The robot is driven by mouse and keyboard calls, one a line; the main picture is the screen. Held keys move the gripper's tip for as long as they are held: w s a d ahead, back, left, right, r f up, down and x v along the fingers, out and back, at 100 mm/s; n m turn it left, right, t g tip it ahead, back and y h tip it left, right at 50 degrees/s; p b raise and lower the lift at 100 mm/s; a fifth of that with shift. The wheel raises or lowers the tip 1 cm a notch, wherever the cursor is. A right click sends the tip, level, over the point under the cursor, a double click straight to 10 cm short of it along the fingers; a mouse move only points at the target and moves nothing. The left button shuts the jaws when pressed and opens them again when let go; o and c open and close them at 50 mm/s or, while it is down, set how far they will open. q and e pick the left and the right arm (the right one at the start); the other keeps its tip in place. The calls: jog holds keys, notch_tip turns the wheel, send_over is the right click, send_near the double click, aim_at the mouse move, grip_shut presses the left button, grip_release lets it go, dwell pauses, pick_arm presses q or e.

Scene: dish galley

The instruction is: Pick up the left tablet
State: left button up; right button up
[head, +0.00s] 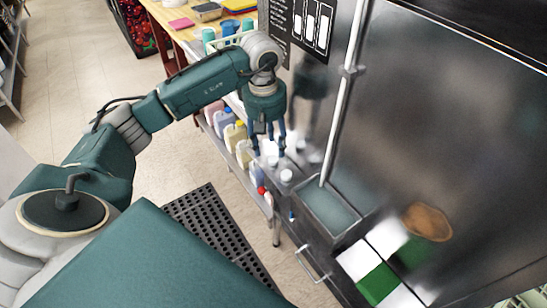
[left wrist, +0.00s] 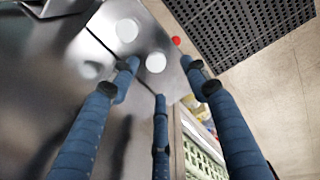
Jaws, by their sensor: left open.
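Two white round tablets lie on the steel ledge. In the left wrist view one tablet (left wrist: 127,30) is near the top and the other tablet (left wrist: 156,62) is lower and to its right, between my fingertips in the picture. No contact with a tablet is visible. My right gripper is not in view.
A steel basin (head: 328,208) lies right of the tablets, against a steel machine wall (head: 450,110). Jugs (head: 233,135) stand on a shelf below the ledge. A black perforated mat (head: 215,225) lies on the floor. A pale blurred spot (left wrist: 89,70) may be a reflection.

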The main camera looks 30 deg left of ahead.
aim_at(273, 159)
pick_arm(q)
jog(key=f+p, duration=0.2)
jog(key=f, duration=0.2)
jog(key=shift+w+d+f+p, duration=0.25)
jog(key=shift+w+d+p, duration=0.05)
jog(key=shift+d+p, duration=0.1)
jog(key=shift+f, duration=0.4)
jog(key=shift+c, duration=0.5)
jog(key=c, duration=0.8)
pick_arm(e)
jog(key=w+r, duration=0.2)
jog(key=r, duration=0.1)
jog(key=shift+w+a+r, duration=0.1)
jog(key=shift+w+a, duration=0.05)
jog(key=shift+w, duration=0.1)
